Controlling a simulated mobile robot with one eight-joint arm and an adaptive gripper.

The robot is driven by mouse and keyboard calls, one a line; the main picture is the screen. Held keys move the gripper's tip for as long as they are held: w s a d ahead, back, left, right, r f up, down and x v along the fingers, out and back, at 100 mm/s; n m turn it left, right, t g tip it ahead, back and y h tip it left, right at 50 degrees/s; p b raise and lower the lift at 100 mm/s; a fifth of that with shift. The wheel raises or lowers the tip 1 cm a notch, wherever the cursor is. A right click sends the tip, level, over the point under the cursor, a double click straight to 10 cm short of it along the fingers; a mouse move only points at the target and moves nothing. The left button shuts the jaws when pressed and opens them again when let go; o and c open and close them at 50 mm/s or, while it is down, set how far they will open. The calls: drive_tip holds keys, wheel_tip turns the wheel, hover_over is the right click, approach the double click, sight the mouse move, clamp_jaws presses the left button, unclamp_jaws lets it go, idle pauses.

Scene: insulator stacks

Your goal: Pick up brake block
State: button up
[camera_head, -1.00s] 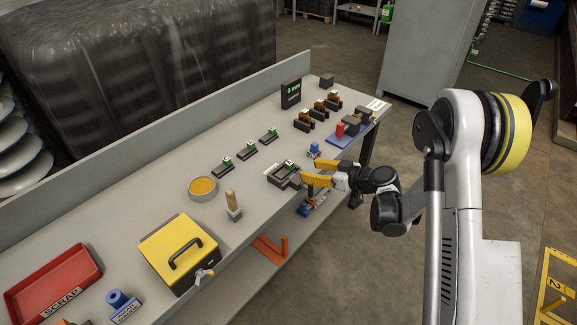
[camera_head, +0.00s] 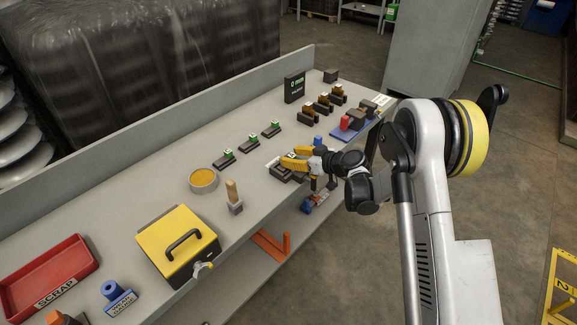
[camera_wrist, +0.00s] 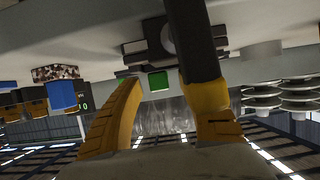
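My gripper (camera_head: 287,156) is over the front part of the grey bench, its two yellow fingers apart. Just below it is a dark block-like piece (camera_head: 283,175), partly hidden by the fingers. Three low dark blocks with green-and-white tops stand in a row to the left, one of them here (camera_head: 249,140). Three brown-and-black blocks (camera_head: 322,105) stand farther back. I cannot tell which piece is the brake block. In the wrist view the fingers (camera_wrist: 168,92) are spread; a dark bar by the right one hides part of a dark piece (camera_wrist: 145,50) ahead. Nothing is visibly held.
A blue tray (camera_head: 343,136) with red and dark pieces lies right of my gripper. A round yellow-filled dish (camera_head: 204,180), a wooden-handled tool (camera_head: 234,197), a yellow box (camera_head: 178,244) and a red scrap tray (camera_head: 88,262) are left. A low wall runs along the bench back.

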clamp_jaws()
drive_tip(key=shift+r, duration=0.1)
